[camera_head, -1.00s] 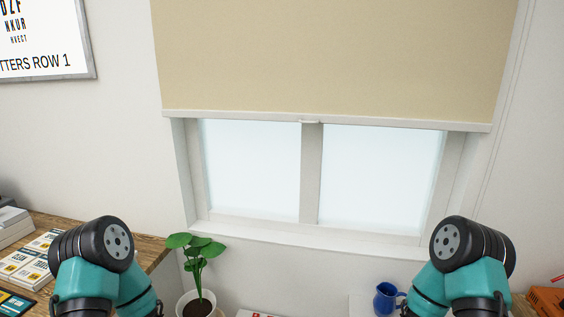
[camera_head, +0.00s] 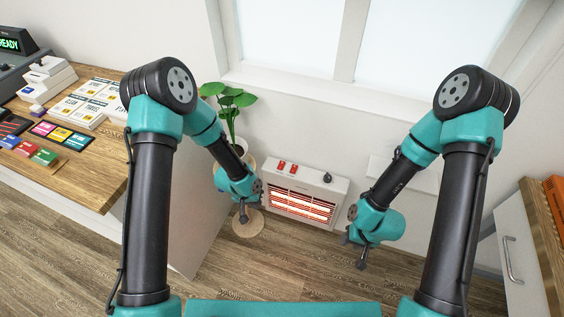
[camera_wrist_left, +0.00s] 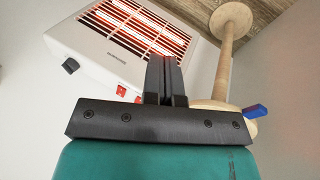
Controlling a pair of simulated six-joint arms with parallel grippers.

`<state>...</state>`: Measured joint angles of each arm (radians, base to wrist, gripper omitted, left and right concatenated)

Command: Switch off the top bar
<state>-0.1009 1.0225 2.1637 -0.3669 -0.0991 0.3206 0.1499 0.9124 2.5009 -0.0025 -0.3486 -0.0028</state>
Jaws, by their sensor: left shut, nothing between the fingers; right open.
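A white heater (camera_head: 342,188) stands low against the wall under the window. Orange-red bars (camera_head: 300,205) glow behind its dark grille, and also in the left wrist view (camera_wrist_left: 135,25). Two red switches (camera_head: 287,167) and a black knob (camera_head: 327,178) sit on its top; the left wrist view shows the switches (camera_wrist_left: 130,95) and knob (camera_wrist_left: 70,65) too. Which switch serves the top bar I cannot tell. My left gripper (camera_head: 243,214) is shut and empty, just left of the heater; its fingers (camera_wrist_left: 163,75) point toward it. My right gripper (camera_head: 352,252) is open and empty, right of the heater.
A potted plant (camera_head: 231,100) on a wooden stand (camera_head: 248,226) is close behind my left gripper. A wooden desk (camera_head: 95,165) with cards and boxes is at left. A drawer cabinet (camera_head: 520,235) is at right. The floor (camera_head: 290,265) before the heater is clear.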

